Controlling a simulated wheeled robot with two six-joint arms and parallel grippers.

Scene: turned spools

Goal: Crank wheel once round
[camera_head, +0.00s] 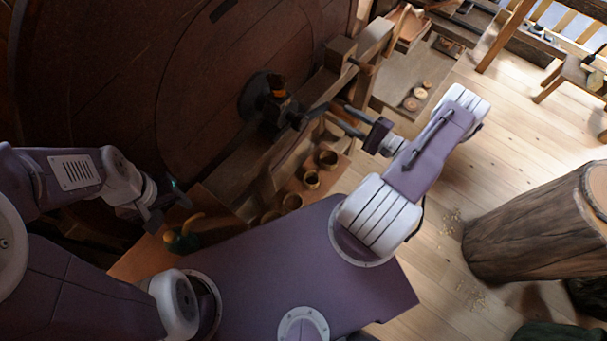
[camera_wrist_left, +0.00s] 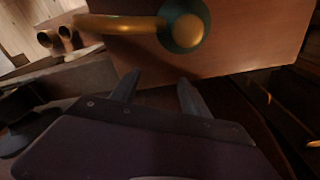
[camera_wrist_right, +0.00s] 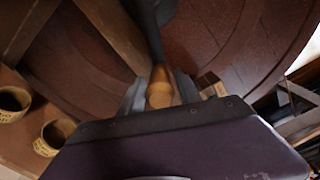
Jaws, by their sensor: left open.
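The big dark wooden wheel (camera_head: 215,90) fills the upper left of the head view. A dark crank (camera_head: 297,120) stands out from its hub. In the right wrist view the dark crank arm (camera_wrist_right: 150,30) ends in a wooden crank handle (camera_wrist_right: 160,92). This handle lies between the fingers of my right gripper (camera_head: 345,118), which look closed against its sides. My left gripper (camera_head: 170,200) is open and empty, low in front of the wheel. In the left wrist view nothing lies between its fingertips (camera_wrist_left: 158,82).
Several small turned cups (camera_head: 327,159) stand on the bench below the crank. A large log (camera_head: 535,225) stands at the right. The floor between is mostly clear.

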